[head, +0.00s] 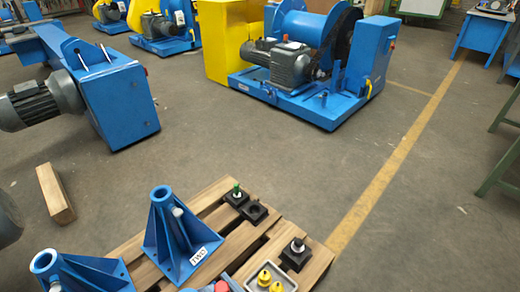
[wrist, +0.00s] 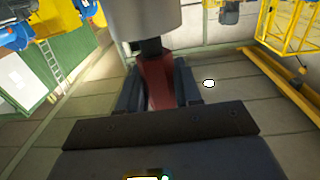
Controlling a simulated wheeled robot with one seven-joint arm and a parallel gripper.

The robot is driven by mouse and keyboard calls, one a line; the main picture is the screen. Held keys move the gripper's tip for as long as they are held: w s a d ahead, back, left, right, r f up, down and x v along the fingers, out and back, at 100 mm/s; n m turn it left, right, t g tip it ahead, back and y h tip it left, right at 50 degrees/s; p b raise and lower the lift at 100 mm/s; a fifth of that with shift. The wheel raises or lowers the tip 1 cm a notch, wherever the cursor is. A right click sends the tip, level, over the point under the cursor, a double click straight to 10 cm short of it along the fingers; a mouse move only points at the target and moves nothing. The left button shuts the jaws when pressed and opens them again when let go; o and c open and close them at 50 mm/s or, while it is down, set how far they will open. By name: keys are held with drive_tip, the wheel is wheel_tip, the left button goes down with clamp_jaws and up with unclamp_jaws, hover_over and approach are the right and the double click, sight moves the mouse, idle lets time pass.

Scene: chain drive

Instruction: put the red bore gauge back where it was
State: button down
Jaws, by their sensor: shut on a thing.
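The red bore gauge (wrist: 156,88) is in the wrist view, between the two dark fingers of my gripper (wrist: 158,92), which is shut on its red body. A dark neck and a wide pale grey cylinder show above the red part. In the head view, three black square holders sit on the wooden pallet: one with a green-topped piece (head: 237,190), an empty-looking holder (head: 253,212) with a round hole, and one with a dark-knobbed piece (head: 297,246). My gripper cannot be made out in the head view.
Two blue stands (head: 180,232) (head: 75,272) and a grey tray (head: 250,284) with yellow pieces are on the pallet (head: 215,192). A small red part (head: 221,286) at the bottom edge is unclear. A wooden beam (head: 55,193) lies left. Floor beyond is clear up to the blue machines.

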drive_tip(key=w+d+f+m+t+h, duration=0.2)
drive_tip(key=d+m+h, duration=0.1)
drive_tip(key=d, duration=0.7)
drive_tip(key=w+d+f+m+t+h, duration=0.2)
drive_tip(key=d+h, duration=0.3)
drive_tip(key=d, duration=0.5)
drive_tip(key=w+d+f+m+t+h, duration=0.1)
drive_tip(key=w+d+m+h, duration=0.3)
drive_tip(key=d, duration=0.6)
drive_tip(key=shift+w+f+t+h, duration=0.25)
drive_tip(key=shift+f+t+h, duration=0.15)
drive_tip(key=shift+h, duration=0.2)
